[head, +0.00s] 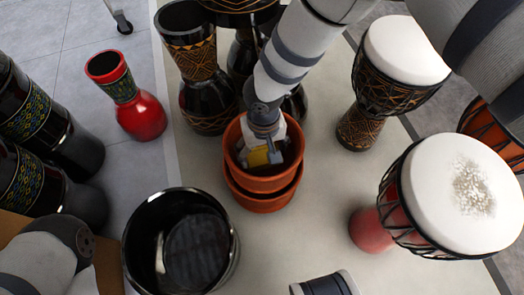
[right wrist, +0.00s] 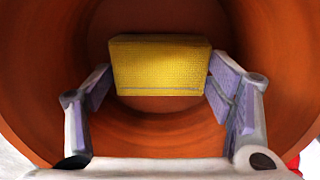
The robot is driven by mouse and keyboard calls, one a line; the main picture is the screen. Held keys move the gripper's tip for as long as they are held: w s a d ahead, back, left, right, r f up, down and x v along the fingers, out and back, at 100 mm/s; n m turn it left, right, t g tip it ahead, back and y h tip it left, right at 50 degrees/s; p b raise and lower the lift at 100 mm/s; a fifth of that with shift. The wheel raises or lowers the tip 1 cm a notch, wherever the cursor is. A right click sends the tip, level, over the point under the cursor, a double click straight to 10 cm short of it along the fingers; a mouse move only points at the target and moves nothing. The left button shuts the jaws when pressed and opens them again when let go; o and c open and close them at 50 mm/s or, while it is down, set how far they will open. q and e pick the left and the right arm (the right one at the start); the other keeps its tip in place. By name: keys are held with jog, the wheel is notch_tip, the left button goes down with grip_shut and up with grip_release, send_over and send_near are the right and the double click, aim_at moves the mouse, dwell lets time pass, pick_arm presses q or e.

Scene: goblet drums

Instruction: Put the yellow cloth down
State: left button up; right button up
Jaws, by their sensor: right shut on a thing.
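The yellow cloth (right wrist: 160,66) is a folded, block-like piece with a woven face, held between the two finger pads of my right gripper (right wrist: 158,82) in the right wrist view. The pot's inner wall surrounds the gripper and cloth in the right wrist view. I cannot tell whether the cloth touches the pot's bottom.
The upper pot is stacked in a second pot (head: 262,204) on a pale table (head: 320,215). A large black drum (head: 133,243) stands front left, a red vase-shaped drum (head: 140,115) left, dark drums (head: 208,104) behind, and white-topped drums (head: 462,193) right. Clear table lies between the pots and right-hand drums.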

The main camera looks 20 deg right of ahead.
aim_at(263, 154)
jog(key=shift+f, duration=0.1)
jog(key=shift+f, duration=0.15)
jog(key=o, duration=0.9)
pick_arm(q)
jog(key=shift+f, duration=0.1)
pick_arm(e)
jog(key=shift+o, duration=0.2)
pick_arm(q)
jog(key=r+p, duration=0.2)
jog(key=p, duration=0.1)
jog(key=r+p, duration=0.1)
jog(key=p, duration=0.1)
jog(key=shift+w+a+r+t, duration=0.1)
jog(key=shift+w+r+t, duration=0.2)
jog(key=shift+w+r, duration=0.05)
pick_arm(e)
notch_tip(263, 154, up, 12)
